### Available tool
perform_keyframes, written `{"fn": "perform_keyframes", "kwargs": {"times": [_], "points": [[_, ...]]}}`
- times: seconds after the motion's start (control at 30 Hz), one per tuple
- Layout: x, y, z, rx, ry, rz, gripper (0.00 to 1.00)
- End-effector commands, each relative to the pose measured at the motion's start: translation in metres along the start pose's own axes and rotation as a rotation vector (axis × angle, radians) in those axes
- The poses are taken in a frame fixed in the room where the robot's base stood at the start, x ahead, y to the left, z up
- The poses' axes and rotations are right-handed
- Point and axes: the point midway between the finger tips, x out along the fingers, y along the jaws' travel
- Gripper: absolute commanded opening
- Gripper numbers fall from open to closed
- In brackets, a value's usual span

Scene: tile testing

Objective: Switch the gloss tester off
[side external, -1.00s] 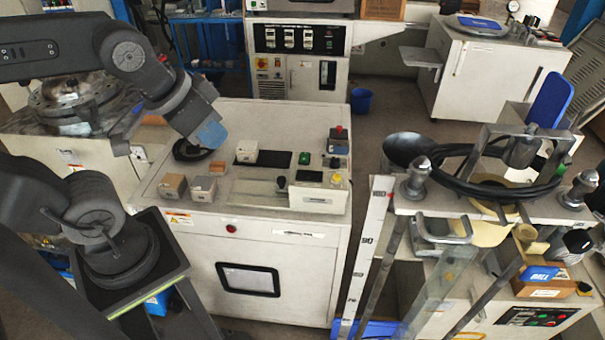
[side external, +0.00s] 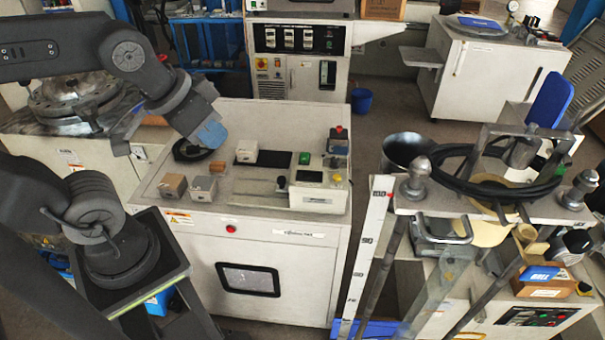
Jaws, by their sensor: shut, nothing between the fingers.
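No label naming the gloss tester is readable, so I cannot tell for sure which device it is. The white cabinet (side external: 190,222) in the middle carries a control box (side external: 318,199) with a dark display, a black-knobbed lever (side external: 282,182) and a yellow knob (side external: 337,178). A green button (side external: 305,158) and a small box with a red top (side external: 338,132) sit behind it. My gripper (side external: 208,134) is over the cabinet's back left part, left of these controls and apart from them. Its fingers are hard to make out against the dark wrist; it appears shut and empty.
Two small blocks (side external: 203,188) stand at the cabinet's front left, and a pale block (side external: 246,151) farther back. A black round part (side external: 190,151) lies near my wrist. A stand with a black ring (side external: 470,185) and an upright ruler (side external: 365,255) are to the right.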

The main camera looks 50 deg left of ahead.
Motion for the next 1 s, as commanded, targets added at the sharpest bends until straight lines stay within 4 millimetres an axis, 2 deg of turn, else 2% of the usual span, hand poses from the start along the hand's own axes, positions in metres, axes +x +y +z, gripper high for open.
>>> {"fn": "perform_keyframes", "kwargs": {"times": [0.43,0.57,0.67,0.8,1.0], "points": [[0.0,-0.001,-0.001,0.0,0.001,-0.004,0.0],[0.006,-0.01,-0.011,0.009,0.018,-0.052,0.0],[0.017,-0.027,-0.03,0.032,0.054,-0.134,0.0],[0.039,-0.057,-0.07,0.107,0.137,-0.271,0.0],[0.077,-0.088,-0.127,0.285,0.262,-0.381,0.0]]}}
